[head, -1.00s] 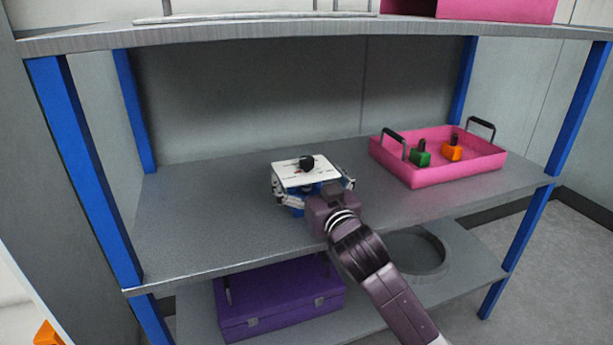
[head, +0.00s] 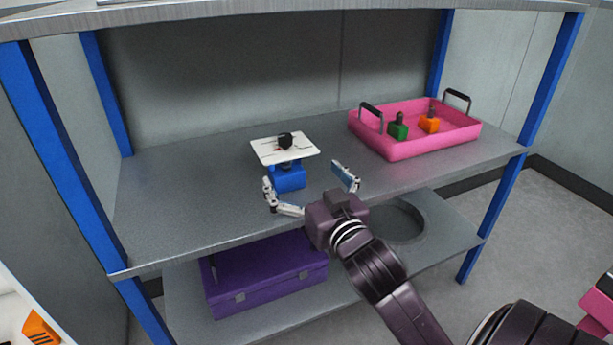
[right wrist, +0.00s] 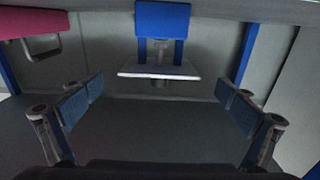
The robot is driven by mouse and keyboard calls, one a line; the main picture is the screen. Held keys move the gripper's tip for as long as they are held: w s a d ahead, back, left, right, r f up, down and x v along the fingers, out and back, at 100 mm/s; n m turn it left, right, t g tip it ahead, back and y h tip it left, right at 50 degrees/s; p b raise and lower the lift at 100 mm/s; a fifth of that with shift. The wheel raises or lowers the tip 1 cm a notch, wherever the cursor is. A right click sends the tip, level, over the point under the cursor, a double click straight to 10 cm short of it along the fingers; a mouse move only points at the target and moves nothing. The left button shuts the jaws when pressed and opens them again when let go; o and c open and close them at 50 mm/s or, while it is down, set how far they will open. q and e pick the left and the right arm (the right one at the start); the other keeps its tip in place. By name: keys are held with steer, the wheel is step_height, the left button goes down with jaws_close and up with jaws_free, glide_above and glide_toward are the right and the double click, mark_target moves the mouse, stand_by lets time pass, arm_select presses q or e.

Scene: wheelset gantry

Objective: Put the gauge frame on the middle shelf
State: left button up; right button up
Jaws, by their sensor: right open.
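The gauge frame, a blue block with a white plate and a black knob on top (head: 288,178), stands upright on the middle shelf (head: 190,190), left of the pink tray. My right gripper (head: 312,192) is open and empty in front of it, fingers spread wide and apart from it. In the right wrist view the gauge frame (right wrist: 162,20) appears upside down beyond the two open fingers (right wrist: 157,108). My left gripper is not in view.
A purple case (head: 265,275) lies on the lower shelf, beside a round opening. Blue posts (head: 45,150) bound the shelves.

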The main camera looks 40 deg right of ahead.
steer(key=shift+p+v, duration=0.75)
steer(key=shift+v, duration=0.3)
steer(key=shift+s, duration=0.1)
step_height(320, 180, down, 12)
steer(key=s+a+g+y, duration=0.1)
steer(key=s+a+g, duration=0.2)
steer(key=g, duration=0.1)
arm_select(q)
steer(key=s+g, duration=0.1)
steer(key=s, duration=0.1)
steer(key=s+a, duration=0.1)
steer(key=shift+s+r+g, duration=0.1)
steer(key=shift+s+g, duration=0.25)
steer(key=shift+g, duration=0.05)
arm_select(e)
steer(key=s+a+f+n+g+y, duration=0.1)
steer(key=s+a+f+n+g, duration=0.1)
steer(key=s+a+f+g, duration=0.3)
steer(key=s+a+f+n+g+y, duration=0.2)
steer(key=s+a+f+g, duration=0.3)
steer(key=s+f, duration=0.8)
steer(key=shift+s+a+f+n+y, duration=0.3)
steer(key=shift+s+a+f+n, duration=0.1)
steer(key=shift+a+f, duration=0.3)
